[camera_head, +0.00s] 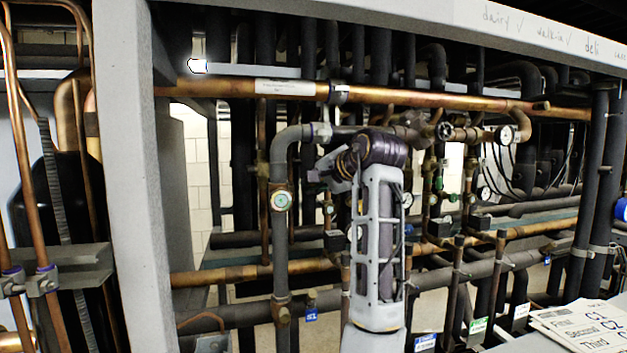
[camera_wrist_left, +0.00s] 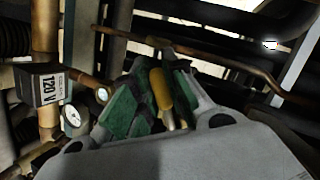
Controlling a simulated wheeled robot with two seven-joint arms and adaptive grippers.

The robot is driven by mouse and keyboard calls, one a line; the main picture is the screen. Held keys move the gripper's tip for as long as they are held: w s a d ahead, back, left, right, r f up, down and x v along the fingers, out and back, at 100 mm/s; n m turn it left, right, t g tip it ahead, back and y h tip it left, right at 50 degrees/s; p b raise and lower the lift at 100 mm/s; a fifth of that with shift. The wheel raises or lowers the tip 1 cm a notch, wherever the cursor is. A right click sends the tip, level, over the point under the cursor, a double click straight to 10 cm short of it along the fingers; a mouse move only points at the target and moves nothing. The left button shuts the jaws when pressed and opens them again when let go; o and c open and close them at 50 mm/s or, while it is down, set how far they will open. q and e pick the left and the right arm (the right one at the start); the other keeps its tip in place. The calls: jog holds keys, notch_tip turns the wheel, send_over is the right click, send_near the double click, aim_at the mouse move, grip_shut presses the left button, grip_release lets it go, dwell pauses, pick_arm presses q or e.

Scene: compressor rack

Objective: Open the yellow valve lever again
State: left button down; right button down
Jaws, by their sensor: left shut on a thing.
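The yellow valve lever (camera_wrist_left: 160,90) shows in the left wrist view as a short rounded yellow handle between the green-padded fingers of my left gripper (camera_wrist_left: 155,82). The fingers are shut on it. In the head view my left gripper (camera_head: 335,168) reaches in among the pipes at mid-picture, just right of a vertical grey pipe. I cannot make out the lever in the head view; my arm and gripper cover much of that area. My right gripper is in neither view.
A copper pipe (camera_head: 432,98) runs across above my gripper. A round gauge (camera_head: 281,200) sits on the vertical pipe to its left. Papers (camera_head: 585,325) lie lower right.

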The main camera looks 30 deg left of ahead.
pick_arm(q)
jog(key=shift+d+f+n, duration=0.1)
jog(key=shift+f+n, duration=0.1)
jog(key=shift+n, duration=0.1)
jog(key=c, duration=1.4)
grip_release()
jog(key=shift+c, duration=0.2)
jog(key=v, duration=1.2)
